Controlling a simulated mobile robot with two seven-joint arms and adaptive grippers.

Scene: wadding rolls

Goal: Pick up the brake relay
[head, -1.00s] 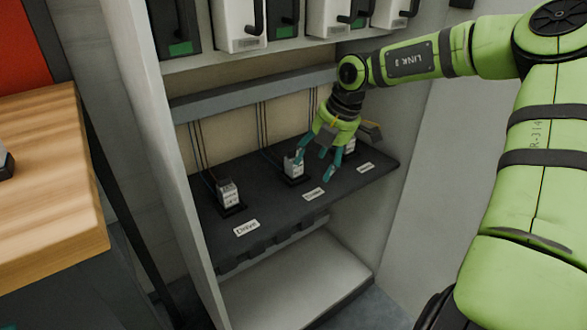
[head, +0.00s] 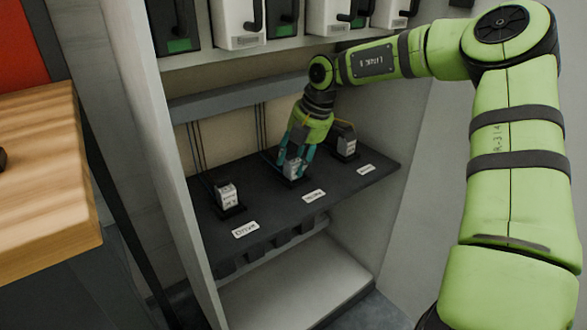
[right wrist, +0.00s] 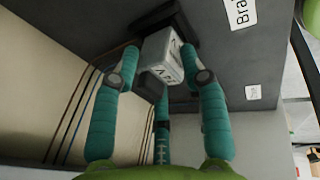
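The brake relay (head: 292,170) is the middle of three small pale blocks, upright in a dark socket on the dark shelf. It also shows in the right wrist view (right wrist: 162,58), with a label starting "Bra" (right wrist: 238,12) nearby. My right gripper (head: 295,165) is down at this relay, its teal fingers on either side of it. In the right wrist view the fingers (right wrist: 160,62) straddle the block, with a narrow gap seeming to remain at the left finger. The relay is still in its socket. My left gripper is not in view.
A relay (head: 227,194) stands left, behind the "Drive" label (head: 245,229); another relay (head: 345,147) stands close on the right. Wires run up the back panel. An upper shelf with boxed units (head: 238,22) overhangs, and cabinet side walls bound both sides. A wooden tabletop (head: 45,185) is at left.

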